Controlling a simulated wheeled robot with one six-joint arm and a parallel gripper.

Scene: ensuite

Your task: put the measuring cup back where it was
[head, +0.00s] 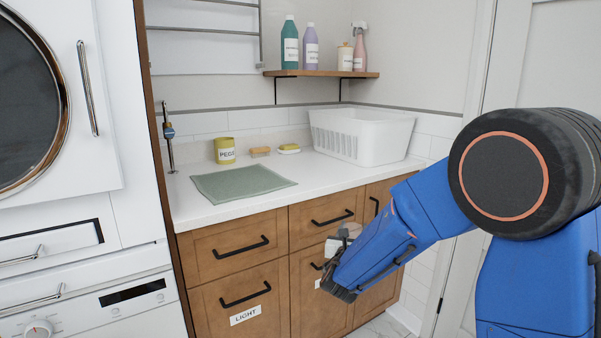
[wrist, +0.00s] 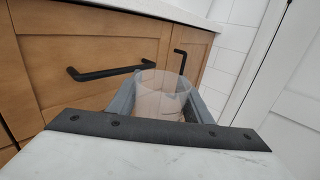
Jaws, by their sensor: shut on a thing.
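The measuring cup (wrist: 160,92) is a clear, see-through cup, seen in the wrist view between the fingers of my gripper (wrist: 165,105). My gripper is shut on it. In the head view my gripper (head: 340,245) is in front of the wooden drawer fronts, below the countertop's front edge. In the wrist view a black drawer handle (wrist: 105,70) is just behind and left of the cup. I cannot tell whether they touch.
The white countertop (head: 230,208) holds a green mat (head: 240,183), a yellow peg tin (head: 225,150), a sponge (head: 289,149) and a white basket (head: 362,137). A shelf (head: 320,74) with bottles hangs above. The drawers look shut. The washer stack (head: 70,210) stands left, a white door (head: 530,70) right.

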